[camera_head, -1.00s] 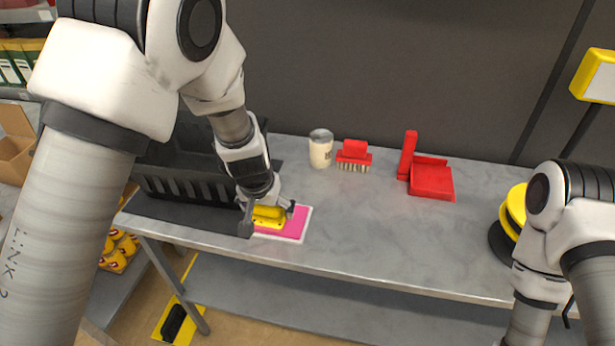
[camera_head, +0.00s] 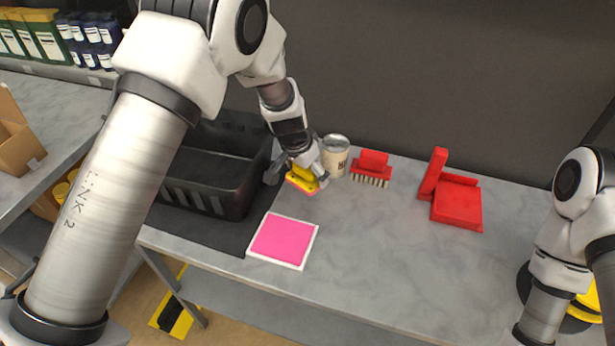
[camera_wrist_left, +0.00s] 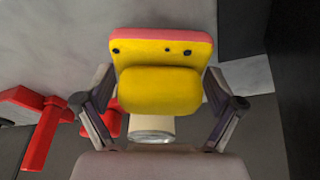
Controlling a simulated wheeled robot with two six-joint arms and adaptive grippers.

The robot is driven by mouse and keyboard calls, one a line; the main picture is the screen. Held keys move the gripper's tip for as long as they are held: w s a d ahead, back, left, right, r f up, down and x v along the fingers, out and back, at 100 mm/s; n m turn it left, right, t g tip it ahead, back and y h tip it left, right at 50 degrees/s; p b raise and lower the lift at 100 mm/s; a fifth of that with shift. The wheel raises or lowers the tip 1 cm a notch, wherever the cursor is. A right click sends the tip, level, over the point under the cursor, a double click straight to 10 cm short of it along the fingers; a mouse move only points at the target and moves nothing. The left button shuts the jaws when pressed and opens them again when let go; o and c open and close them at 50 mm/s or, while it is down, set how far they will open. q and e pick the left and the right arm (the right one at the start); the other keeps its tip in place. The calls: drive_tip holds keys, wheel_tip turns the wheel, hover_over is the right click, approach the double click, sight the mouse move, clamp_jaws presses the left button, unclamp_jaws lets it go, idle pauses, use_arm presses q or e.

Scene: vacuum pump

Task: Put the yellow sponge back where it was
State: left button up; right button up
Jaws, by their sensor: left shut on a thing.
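The yellow sponge (camera_head: 303,179) has a thin pink-red layer along its edge. My left gripper (camera_head: 297,174) is shut on it and holds it behind the pink pad, near the can. In the left wrist view the sponge (camera_wrist_left: 160,75) sits between the two fingers of my left gripper (camera_wrist_left: 160,100). A pink pad with a white border (camera_head: 283,240) lies bare near the table's front edge. My right arm shows at the right, but its gripper is out of the picture.
A black crate (camera_head: 215,165) stands left of the sponge. A can (camera_head: 335,155), a red brush (camera_head: 371,168) and a red dustpan-like piece (camera_head: 456,203) stand to the right. The table (camera_head: 390,255) is clear in its front middle.

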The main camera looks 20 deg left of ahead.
sight(309, 180)
use_arm(q)
drive_tip(key=x, duration=0.3)
drive_tip(key=shift+a+f, duration=0.1)
drive_tip(key=shift+f, duration=0.1)
drive_tip(key=shift+c, duration=0.6)
drive_tip(key=shift+s+r, duration=0.1)
drive_tip(key=shift+s, duration=0.2)
drive_tip(key=o, duration=0.9)
drive_tip(key=shift+w, duration=0.1)
drive_tip(key=shift+c, duration=0.2)
drive_tip(key=shift+w+f, duration=0.1)
drive_tip(key=shift+f, duration=0.1)
use_arm(e)
drive_tip(key=shift+w+d+f, duration=0.1)
drive_tip(key=shift+w+d, duration=0.05)
drive_tip(key=shift+w, duration=0.15)
